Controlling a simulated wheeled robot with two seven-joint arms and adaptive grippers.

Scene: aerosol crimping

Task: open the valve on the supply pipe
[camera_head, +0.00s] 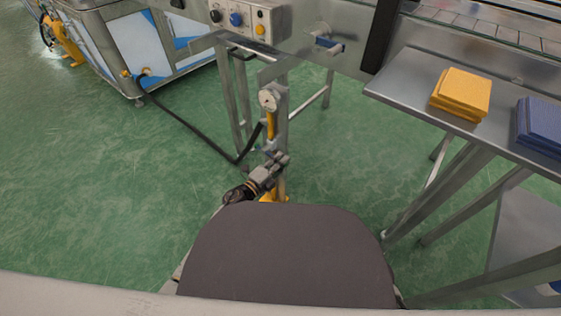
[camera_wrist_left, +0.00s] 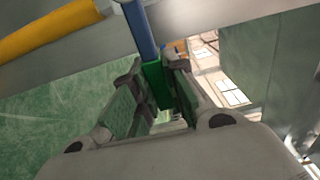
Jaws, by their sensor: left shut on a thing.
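The supply pipe (camera_head: 271,126) is yellow and runs upright along a metal post below a round gauge, in the middle of the head view. It also shows as a yellow tube (camera_wrist_left: 50,28) at the upper left of the wrist view. The valve's blue lever (camera_wrist_left: 140,30) comes down from the top of the wrist view, at a steep angle to the tube. My left gripper (camera_head: 277,160) is at the valve, its fingers (camera_wrist_left: 155,95) shut on the lever around a green part at its lower end. In the head view the gripper hides most of the lever. My right gripper is out of view.
A black hose (camera_head: 190,130) runs from the cabinet to the pipe. A control box (camera_head: 240,18) is above. Green floor (camera_head: 80,170) is clear at left.

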